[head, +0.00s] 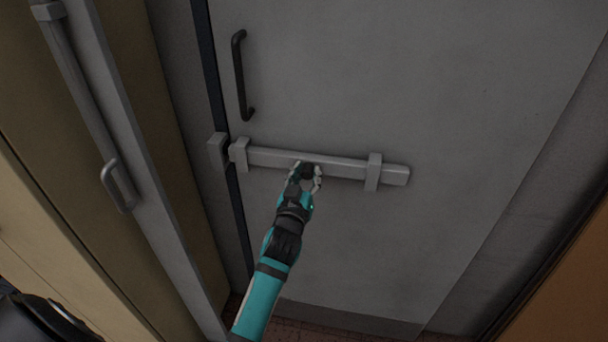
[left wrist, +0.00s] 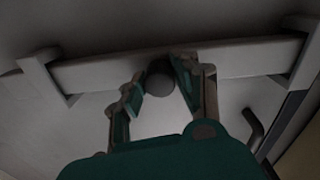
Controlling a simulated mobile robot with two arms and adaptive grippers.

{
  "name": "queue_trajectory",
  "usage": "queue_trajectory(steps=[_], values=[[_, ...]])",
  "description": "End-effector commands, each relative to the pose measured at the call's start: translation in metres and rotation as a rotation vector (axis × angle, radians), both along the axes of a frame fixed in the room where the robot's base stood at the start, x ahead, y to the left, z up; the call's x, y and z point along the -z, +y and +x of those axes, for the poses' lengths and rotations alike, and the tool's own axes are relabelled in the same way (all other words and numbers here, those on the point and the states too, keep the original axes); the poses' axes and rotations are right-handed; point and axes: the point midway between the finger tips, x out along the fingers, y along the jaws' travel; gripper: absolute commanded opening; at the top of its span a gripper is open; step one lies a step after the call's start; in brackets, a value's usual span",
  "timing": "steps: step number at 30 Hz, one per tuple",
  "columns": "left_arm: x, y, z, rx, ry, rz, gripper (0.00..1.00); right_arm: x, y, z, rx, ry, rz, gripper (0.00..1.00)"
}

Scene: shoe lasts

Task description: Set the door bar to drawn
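The door bar (head: 343,168) is a pale grey sliding bar lying across the grey door, also in the left wrist view (left wrist: 110,70). It runs through two brackets, one near its left end (head: 240,154) and one near its right end (head: 373,171). A dark round knob (head: 307,169) sticks out from its middle; it shows between the fingers in the left wrist view (left wrist: 160,82). My left gripper (head: 304,179) has a finger on each side of the knob, and the pads appear to touch it. My right gripper is not in view.
A grey keeper block (head: 216,148) sits on the frame just left of the bar's left end. A dark pull handle (head: 241,76) is above the bar. A post with a grey handle (head: 117,184) stands at the left. The door face right of the bar is clear.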

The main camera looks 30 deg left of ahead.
Motion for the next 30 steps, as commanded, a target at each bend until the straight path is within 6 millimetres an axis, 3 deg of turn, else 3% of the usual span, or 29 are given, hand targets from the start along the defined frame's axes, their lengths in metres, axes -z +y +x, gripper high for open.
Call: queue_trajectory(steps=[2,6,16,30], values=[[0.000,-0.004,0.001,0.007,-0.002,-0.002,0.36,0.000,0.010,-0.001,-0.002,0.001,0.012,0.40],[0.000,-0.003,0.000,0.005,-0.001,-0.001,0.53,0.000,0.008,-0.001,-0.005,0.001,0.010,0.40],[0.001,-0.002,-0.005,0.002,0.001,0.000,0.53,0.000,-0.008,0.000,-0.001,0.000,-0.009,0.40],[0.001,-0.019,-0.069,0.004,0.001,-0.001,0.53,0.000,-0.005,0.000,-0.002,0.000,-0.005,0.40]])
